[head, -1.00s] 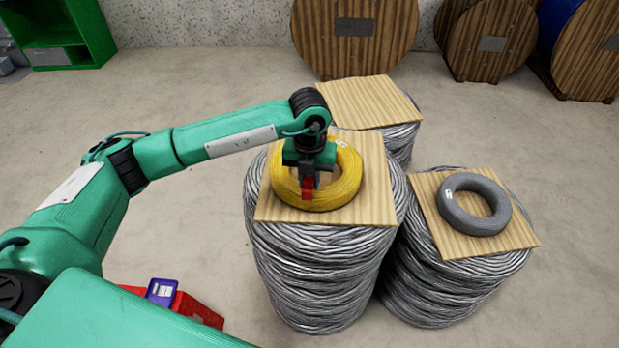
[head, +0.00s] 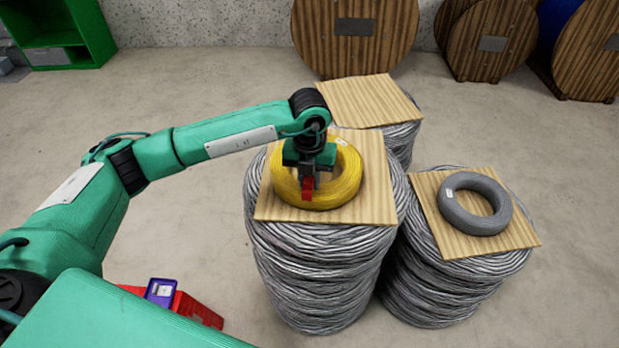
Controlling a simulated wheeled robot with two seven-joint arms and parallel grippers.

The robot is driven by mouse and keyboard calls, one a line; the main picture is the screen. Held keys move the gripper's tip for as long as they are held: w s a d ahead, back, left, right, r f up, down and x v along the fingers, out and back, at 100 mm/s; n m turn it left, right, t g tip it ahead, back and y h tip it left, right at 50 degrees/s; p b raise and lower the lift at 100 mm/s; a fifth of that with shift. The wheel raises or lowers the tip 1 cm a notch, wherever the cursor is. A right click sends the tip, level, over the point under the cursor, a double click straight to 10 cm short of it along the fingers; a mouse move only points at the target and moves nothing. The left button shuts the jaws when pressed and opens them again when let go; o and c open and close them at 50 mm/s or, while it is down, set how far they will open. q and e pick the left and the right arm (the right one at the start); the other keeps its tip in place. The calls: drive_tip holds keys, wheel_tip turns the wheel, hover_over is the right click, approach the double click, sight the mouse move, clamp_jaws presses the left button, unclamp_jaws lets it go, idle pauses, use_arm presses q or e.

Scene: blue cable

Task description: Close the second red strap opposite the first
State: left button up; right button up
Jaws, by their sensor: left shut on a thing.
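A yellow cable coil (head: 345,189) lies flat on a wooden board (head: 378,205) on top of a tall grey cable stack. A red strap (head: 307,190) shows at the near side of the coil, between my left gripper's fingertips. My left gripper (head: 308,184) points down over the coil's near left part and is shut on the red strap. The fingers and wrist hide part of the coil and its opening. I see no other red strap on the coil; one could be hidden. My right gripper is not in view.
A grey cable coil (head: 474,204) lies on a board on the right stack. An empty board (head: 366,101) covers the stack behind. A red box (head: 196,308) with a purple device (head: 161,291) is at lower left. Wooden reels (head: 354,38) stand along the wall.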

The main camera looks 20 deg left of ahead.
use_arm(q)
drive_tip(key=shift+f, duration=0.15)
idle(0.4)
drive_tip(key=o, duration=1.2)
drive_tip(key=shift+c, duration=0.2)
drive_tip(key=shift+r+p, duration=1.55)
drive_tip(key=shift+r, duration=2)
